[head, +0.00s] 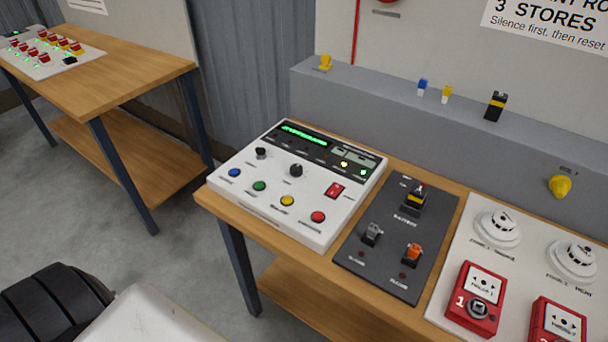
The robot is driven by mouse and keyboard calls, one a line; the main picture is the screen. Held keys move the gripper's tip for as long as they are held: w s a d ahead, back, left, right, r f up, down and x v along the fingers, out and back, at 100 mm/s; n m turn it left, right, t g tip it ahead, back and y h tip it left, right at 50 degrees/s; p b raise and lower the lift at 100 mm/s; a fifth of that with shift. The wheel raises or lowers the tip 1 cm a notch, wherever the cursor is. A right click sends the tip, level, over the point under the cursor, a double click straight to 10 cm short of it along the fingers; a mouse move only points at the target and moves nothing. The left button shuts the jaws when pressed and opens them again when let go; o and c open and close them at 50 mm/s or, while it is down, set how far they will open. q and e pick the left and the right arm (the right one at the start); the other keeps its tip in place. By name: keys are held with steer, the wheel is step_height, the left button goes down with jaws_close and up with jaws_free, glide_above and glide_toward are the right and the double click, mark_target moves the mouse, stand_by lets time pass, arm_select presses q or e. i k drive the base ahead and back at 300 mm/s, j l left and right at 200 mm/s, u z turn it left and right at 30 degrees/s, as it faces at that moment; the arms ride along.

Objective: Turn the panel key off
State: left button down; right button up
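The white control panel (222,181) lies on the wooden bench at the centre of the head view. It has a lit green display (303,134) at its far edge. Two small dark rotary controls stand on it, a left one (261,153) and a rounder right one (296,170). I cannot tell which is the key, nor read their labels or positions. A red rocker switch (334,190) and blue, green, yellow and red buttons are nearer the front. Yellow and green lamps glow at the panel's right. Neither gripper is in view.
A dark plate (370,267) with a black-yellow switch (413,199), a grey toggle (372,234) and an orange-capped switch (413,253) lies right of the panel. Red call points (466,318) and white detectors (497,229) are further right. A grey ledge (400,113) runs behind. Another bench (130,75) stands left.

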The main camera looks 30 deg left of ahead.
mark_target(261, 151)
steer(key=u, duration=1.25)
